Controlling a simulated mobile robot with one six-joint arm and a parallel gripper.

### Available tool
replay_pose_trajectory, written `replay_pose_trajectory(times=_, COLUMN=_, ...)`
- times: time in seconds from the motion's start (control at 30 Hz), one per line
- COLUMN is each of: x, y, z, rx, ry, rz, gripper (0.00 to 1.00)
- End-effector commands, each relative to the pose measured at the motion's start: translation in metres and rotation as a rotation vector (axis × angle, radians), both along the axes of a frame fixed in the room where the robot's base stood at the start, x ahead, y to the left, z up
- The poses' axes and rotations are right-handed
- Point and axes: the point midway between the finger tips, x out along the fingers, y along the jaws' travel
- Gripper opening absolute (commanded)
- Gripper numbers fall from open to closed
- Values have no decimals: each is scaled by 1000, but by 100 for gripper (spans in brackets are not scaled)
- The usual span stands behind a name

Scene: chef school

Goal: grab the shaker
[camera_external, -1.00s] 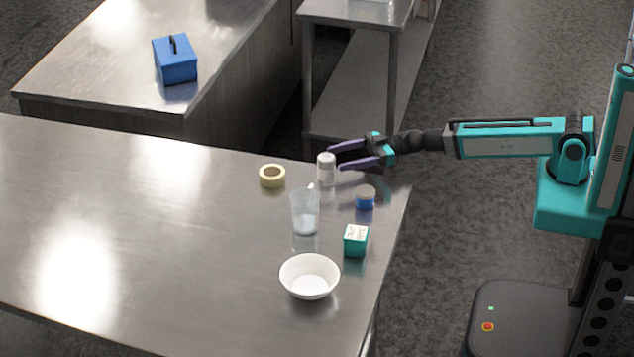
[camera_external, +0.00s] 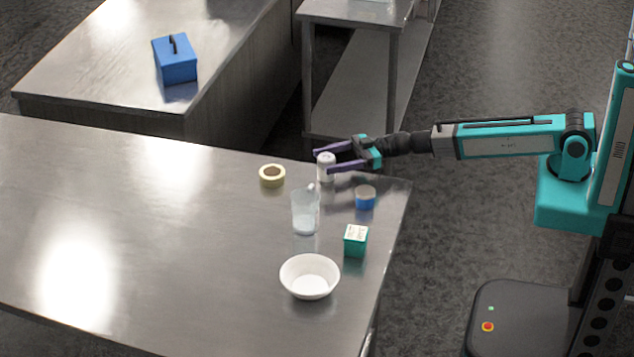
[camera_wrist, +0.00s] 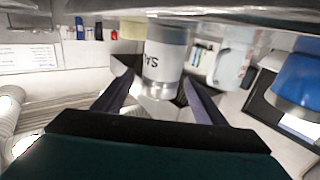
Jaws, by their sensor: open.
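The shaker (camera_external: 326,172) is a small white and grey cylinder standing upright near the far right edge of the steel table. In the wrist view the shaker (camera_wrist: 165,58) is in the middle, with dark letters on a white label, and appears upside down. My gripper (camera_external: 323,163) is open, with its two purple fingers on either side of the shaker. In the wrist view my gripper's fingers (camera_wrist: 155,88) flank the shaker with gaps visible on both sides.
A teal box (camera_external: 355,241) and white bowl (camera_external: 309,277) are nearer. The table's left (camera_external: 120,220) is clear.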

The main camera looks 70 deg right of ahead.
Motion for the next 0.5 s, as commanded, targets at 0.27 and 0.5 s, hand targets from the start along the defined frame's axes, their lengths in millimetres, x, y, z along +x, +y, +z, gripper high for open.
replay_pose_trajectory(times=0.27, x=10, y=8, z=0, rx=0, ry=0, rz=0, gripper=65)
replay_pose_trajectory(times=0.5, x=9, y=7, z=0, rx=0, ry=0, rz=0, gripper=65)
